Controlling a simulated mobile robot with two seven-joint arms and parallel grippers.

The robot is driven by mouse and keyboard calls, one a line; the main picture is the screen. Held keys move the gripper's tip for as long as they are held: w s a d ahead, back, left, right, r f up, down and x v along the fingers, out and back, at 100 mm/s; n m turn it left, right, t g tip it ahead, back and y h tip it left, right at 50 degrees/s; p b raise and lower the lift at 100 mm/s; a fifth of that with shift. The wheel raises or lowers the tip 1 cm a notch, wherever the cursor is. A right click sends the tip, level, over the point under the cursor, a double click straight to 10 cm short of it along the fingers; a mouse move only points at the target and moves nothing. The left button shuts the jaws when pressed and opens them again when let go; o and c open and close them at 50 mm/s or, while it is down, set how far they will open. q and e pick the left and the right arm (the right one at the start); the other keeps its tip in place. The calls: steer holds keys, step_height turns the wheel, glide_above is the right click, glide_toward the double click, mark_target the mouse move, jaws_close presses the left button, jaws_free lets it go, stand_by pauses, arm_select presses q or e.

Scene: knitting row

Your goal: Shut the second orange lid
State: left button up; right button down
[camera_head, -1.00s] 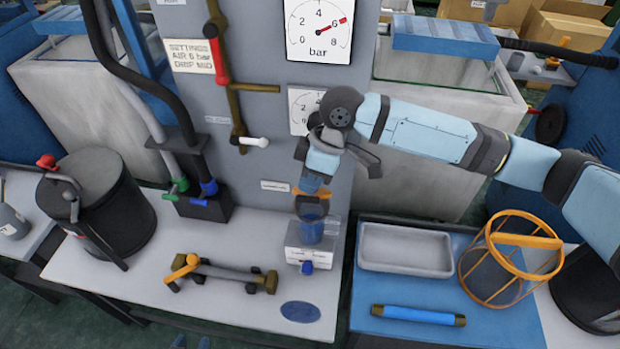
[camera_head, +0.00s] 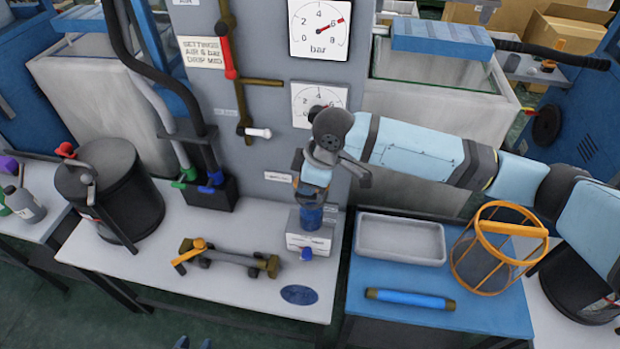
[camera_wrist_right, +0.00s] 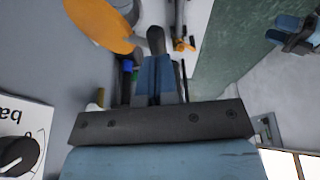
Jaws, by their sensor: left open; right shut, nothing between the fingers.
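An orange lid (camera_wrist_right: 100,22) shows as a flat disc at the top left of the right wrist view, beside the fingers. In the head view only a sliver of orange shows at the left of my right gripper (camera_head: 312,195), which hides most of the lid area. Blue tips of my left gripper (camera_head: 194,343) show apart at the bottom edge.
The grey gauge panel (camera_head: 265,85) rises close behind the right gripper. A brass fitting with an orange lever (camera_head: 228,257) lies at the bench's front left. A grey tray (camera_head: 400,238), blue tube (camera_head: 410,299) and orange-framed basket (camera_head: 487,260) stand on the blue table at right.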

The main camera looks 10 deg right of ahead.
step_height(320, 180, down, 6)
steer(key=s+a+t+h+p, duration=0.1)
steer(key=s+t+p, duration=0.1)
steer(key=s+p, duration=0.1)
steer(key=shift+a+p, duration=0.15)
steer(key=shift+p, duration=0.4)
steer(key=shift+t, duration=0.3)
steer(key=shift+r, duration=0.1)
steer(key=shift+r+p, duration=0.75)
steer(key=shift+p, duration=0.35)
